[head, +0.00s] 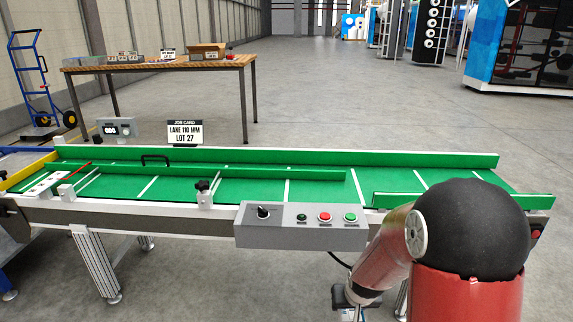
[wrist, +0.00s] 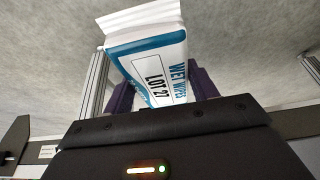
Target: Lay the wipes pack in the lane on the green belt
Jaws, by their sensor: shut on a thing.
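The wipes pack (wrist: 150,55) is white and blue, with "WET WIPES" and "LOT 27" printed on it. In the wrist view it stands out between the purple fingers of my gripper (wrist: 163,88), which is shut on it. The green belt (head: 255,190) runs across the head view, with white cross lines. A long green guide rail (head: 250,172) with a black handle lies along it, and a green back rail (head: 300,156) runs behind. No pack lies on the visible belt.
A job card (head: 185,132) behind the belt reads "LANE 110 MM LOT 27". A grey control box (head: 300,225) with a knob and buttons juts from the front edge. A black clamp knob (head: 203,186) rises there too. A wooden table (head: 160,62) stands behind.

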